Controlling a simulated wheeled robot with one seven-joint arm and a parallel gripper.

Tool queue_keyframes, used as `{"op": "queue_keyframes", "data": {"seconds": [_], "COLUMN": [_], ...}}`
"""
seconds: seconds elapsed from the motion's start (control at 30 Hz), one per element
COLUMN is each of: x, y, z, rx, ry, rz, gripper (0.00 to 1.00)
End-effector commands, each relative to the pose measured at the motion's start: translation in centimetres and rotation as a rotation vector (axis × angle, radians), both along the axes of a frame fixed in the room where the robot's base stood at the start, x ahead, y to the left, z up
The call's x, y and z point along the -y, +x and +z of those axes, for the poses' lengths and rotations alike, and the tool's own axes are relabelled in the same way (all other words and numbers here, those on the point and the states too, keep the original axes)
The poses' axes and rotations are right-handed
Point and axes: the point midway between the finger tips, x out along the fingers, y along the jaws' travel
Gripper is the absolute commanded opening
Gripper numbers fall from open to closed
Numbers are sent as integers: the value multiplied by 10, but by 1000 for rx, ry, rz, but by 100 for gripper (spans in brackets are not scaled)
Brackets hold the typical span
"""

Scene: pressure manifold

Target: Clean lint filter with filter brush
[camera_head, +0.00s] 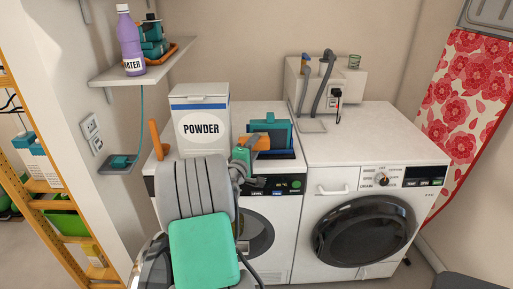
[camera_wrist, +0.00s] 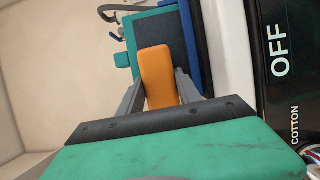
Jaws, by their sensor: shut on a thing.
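My gripper (camera_wrist: 160,85) is shut on an orange handle (camera_wrist: 157,75), which also shows in the head view (camera_head: 258,143) above the left machine. A teal-framed part with a dark panel (camera_wrist: 145,33), which looks like the lint filter, is just beyond the handle; it also shows in the head view (camera_head: 271,124). I cannot tell whether the handle is joined to it. Another orange stick (camera_head: 154,140), possibly the filter brush, stands at the left machine's left edge, left of the powder box. Its lower part is partly hidden.
The powder box (camera_head: 201,110) stands close left of my gripper. A white box with hoses (camera_head: 314,90) is at the back. The right machine's top (camera_head: 370,135) is mostly clear. A shelf (camera_head: 145,68) with a purple water bottle (camera_head: 129,40) juts from the left wall.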

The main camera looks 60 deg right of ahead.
Motion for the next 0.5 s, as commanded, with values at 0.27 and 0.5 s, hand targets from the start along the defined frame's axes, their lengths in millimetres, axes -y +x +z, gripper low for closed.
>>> {"op": "queue_keyframes", "data": {"seconds": [0.27,0.5], "x": [-24,-48], "y": [-12,-24], "z": [2,1], "rx": [1,0], "ry": [-4,-2], "rz": [2,1], "gripper": [8,8]}}
